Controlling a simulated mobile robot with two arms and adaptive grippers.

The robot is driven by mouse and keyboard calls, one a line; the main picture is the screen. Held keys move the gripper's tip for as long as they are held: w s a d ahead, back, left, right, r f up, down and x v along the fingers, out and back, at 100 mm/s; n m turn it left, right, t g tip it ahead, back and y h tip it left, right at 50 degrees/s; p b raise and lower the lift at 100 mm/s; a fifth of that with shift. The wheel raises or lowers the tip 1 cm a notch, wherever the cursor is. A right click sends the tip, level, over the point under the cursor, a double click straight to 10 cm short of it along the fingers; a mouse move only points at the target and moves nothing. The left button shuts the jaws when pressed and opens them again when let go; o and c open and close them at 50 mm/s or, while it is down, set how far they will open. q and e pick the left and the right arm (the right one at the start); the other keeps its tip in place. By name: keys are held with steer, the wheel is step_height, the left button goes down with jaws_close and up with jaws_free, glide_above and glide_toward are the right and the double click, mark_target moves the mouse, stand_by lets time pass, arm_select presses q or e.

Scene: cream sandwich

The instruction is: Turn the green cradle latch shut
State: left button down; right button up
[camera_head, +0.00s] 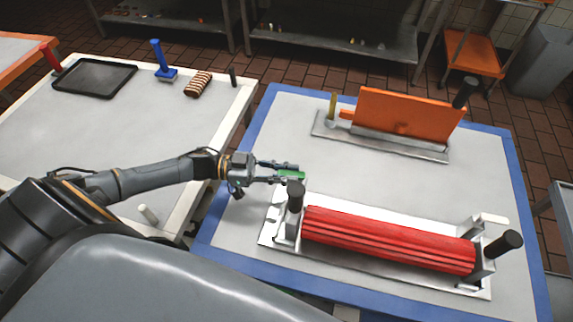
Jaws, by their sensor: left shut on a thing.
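The green latch (291,175) sits at the left end of the metal cradle (373,273), beside a black knob. My left gripper (283,173) reaches in from the left and is shut on the green latch. Its fingers partly cover the latch. A red ribbed roller (388,239) lies along the cradle, with a black handle (295,196) at its left end and another black handle (503,243) at its right end. A pale latch-like piece (488,219) stands at the cradle's right end. My right gripper is not in view.
An orange panel (408,115) stands on a metal base (380,138) at the back of the blue-edged table (522,200). On the left table are a black tray (94,76), a blue-handled tool (161,62) and a striped brown item (198,84). The table between cradle and panel is clear.

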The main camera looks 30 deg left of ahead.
arm_select(q)
steer(key=n+t+y+p, duration=0.2)
steer(key=t+p, duration=0.1)
steer(key=s+d+n+t+y+p, duration=0.1)
steer(key=n+t+y+p, duration=0.2)
steer(key=s+n+t+y+p, duration=0.1)
steer(key=n+t+y+p, duration=0.2)
steer(key=shift+d+r, duration=0.15)
steer(key=shift+d, duration=0.2)
steer(key=shift+d+n+t+y+p, duration=0.15)
steer(key=shift+n+t+y+p, duration=0.15)
steer(key=shift+n+y, duration=0.45)
steer(key=shift+d+n+t+y+p, duration=0.2)
steer(key=shift+n+t+y, duration=0.2)
steer(key=shift+y, duration=0.65)
steer(key=c, duration=1.2)
jaws_free()
steer(key=shift+a, duration=0.1)
steer(key=shift+s, duration=0.1)
steer(key=shift+f, duration=0.2)
